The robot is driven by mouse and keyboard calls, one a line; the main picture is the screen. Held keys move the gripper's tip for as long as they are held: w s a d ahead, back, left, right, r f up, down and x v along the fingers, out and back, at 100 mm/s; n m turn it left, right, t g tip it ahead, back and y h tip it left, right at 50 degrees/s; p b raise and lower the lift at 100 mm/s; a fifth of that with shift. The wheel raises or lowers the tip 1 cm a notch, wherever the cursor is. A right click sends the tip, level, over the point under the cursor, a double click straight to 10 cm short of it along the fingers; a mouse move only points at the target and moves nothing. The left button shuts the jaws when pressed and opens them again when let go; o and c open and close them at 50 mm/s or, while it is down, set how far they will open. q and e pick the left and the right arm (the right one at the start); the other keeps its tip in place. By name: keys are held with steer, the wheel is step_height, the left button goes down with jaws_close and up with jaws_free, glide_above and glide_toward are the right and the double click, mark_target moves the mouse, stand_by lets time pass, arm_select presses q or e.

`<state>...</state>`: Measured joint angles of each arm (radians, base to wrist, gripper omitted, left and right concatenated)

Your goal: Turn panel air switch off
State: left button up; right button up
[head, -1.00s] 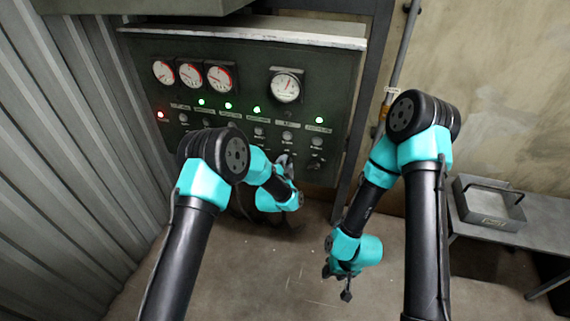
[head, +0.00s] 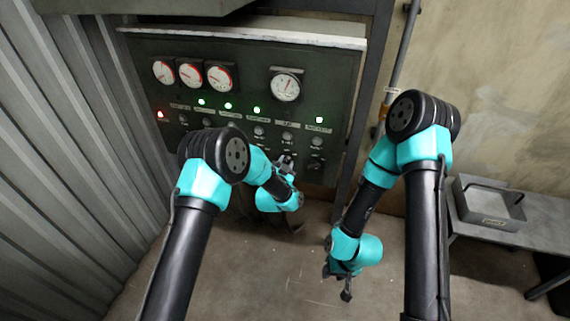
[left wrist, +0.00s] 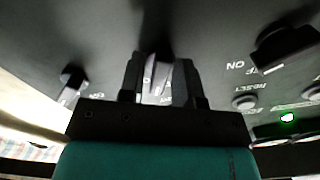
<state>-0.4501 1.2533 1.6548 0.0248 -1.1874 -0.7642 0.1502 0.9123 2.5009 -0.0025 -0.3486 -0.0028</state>
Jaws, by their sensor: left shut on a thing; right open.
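The dark control panel (head: 240,75) stands ahead, with a row of knobs and lamps below its gauges. In the left wrist view, my left gripper (left wrist: 158,80) is shut on a pale-faced switch knob (left wrist: 157,75), one finger on each side. In the head view my left gripper (head: 285,163) is at the lower part of the panel, and that knob is hidden by it. I cannot read the label of the held knob. My right gripper (head: 339,282) hangs low over the floor, open and empty, away from the panel.
Neighbouring dark knobs flank the held one in the left wrist view, at left (left wrist: 73,76) and right (left wrist: 285,44). A red lamp (head: 160,114) and several green lamps (head: 228,106) glow. A grey tray (head: 490,180) sits on a bench at right. Corrugated metal (head: 60,170) bounds the left.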

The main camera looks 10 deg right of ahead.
arm_select(q)
steer(key=n, duration=0.5)
stand_by(0.5)
steer(key=o, duration=0.6)
steer(key=shift+s, duration=0.1)
steer(key=v, duration=1.7)
steer(key=shift+s+a, duration=0.1)
steer(key=shift+a, duration=0.05)
